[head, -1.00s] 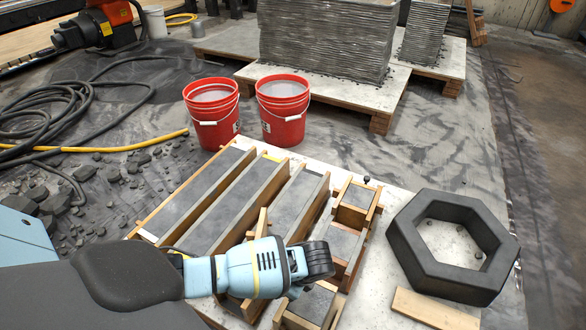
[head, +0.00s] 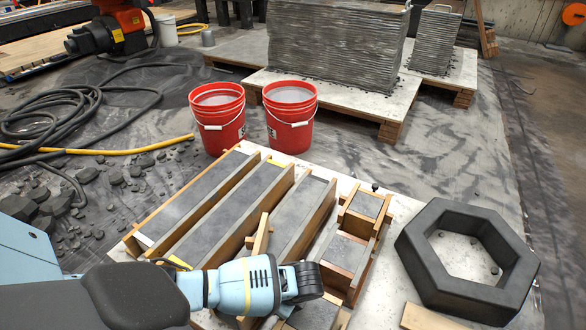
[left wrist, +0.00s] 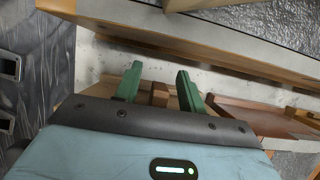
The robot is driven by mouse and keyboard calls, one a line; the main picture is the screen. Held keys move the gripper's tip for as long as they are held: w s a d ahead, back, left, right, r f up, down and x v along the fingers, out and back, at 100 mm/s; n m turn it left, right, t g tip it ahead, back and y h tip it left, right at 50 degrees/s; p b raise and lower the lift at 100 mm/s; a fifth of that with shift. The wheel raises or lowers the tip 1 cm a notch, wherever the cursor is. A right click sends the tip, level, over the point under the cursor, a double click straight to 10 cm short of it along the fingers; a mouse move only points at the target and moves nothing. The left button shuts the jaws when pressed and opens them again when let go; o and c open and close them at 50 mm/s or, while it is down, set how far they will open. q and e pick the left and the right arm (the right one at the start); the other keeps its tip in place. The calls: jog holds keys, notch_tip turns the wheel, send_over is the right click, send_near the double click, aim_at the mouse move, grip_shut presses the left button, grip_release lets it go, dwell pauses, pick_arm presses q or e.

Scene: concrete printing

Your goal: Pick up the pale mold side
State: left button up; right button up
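A pale wooden board (head: 428,318), which looks like the pale mold side, lies at the bottom edge of the head view, in front of the dark hexagonal ring and partly cut off. My left arm comes in from the left over the molds, and its wrist hides the fingers in the head view. In the left wrist view my left gripper (left wrist: 158,84) is open, with two green fingers apart. A small brown wooden block (left wrist: 159,94) shows between the fingers, and I cannot tell how far beyond them it is. My right gripper is not in view.
Long filled molds (head: 215,215) with wooden sides lie beside the left arm. A dark hexagonal ring (head: 415,245) stands right of them. Hoses and rubble lie at left.

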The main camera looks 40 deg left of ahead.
pick_arm(q)
jog(key=shift+r, duration=0.1)
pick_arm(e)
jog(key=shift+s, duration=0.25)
